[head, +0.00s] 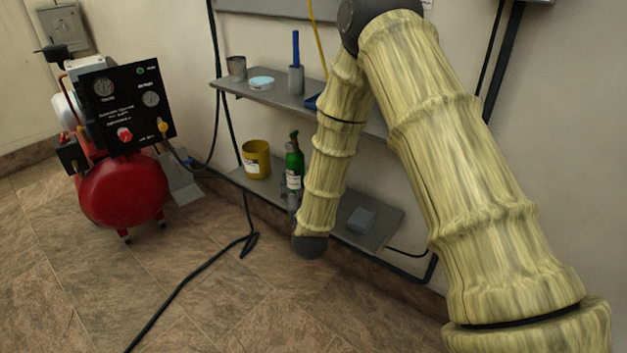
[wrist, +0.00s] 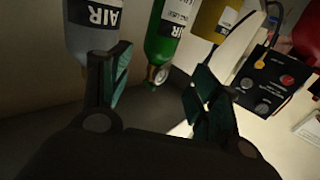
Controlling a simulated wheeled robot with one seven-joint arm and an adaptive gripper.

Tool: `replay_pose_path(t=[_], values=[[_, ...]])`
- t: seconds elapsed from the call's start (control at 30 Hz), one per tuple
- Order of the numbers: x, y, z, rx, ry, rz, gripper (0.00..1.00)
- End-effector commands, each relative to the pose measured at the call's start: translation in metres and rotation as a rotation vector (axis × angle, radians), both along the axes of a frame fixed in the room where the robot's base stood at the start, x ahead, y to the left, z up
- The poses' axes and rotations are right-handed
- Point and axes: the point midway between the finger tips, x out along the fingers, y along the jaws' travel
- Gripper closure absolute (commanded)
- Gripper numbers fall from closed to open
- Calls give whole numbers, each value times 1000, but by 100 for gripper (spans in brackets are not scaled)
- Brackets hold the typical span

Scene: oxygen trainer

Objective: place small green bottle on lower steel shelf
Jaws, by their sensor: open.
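The small green bottle (head: 293,167) stands upright at the lower steel shelf (head: 386,229), right of a yellow can (head: 256,160). Its base is partly hidden, so contact with the shelf is unclear. The wrist view is turned over and shows the green bottle (wrist: 166,32) with its neck pointing down the picture. My gripper (wrist: 160,88) is open, one finger on each side of the bottle's line. The bottle's cap end lies just beyond the fingers, and I see no grip on it. In the head view my forearm mostly hides my gripper.
A grey bottle marked AIR (wrist: 92,28) is close to the left finger in the wrist view. The upper shelf (head: 225,84) overhangs. A red compressor (head: 124,190) stands left; a cable crosses the floor.

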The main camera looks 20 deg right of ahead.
Motion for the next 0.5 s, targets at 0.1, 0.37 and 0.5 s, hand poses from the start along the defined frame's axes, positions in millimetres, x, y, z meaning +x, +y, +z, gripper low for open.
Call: replay_pose_path(t=[0.1, 0.37, 0.5], values=[[-2, 0, -1, 0, 1, 0, 38], [-43, 5, -79, 25, 212, 47, 38], [-108, 10, -163, 59, 472, 93, 38]])
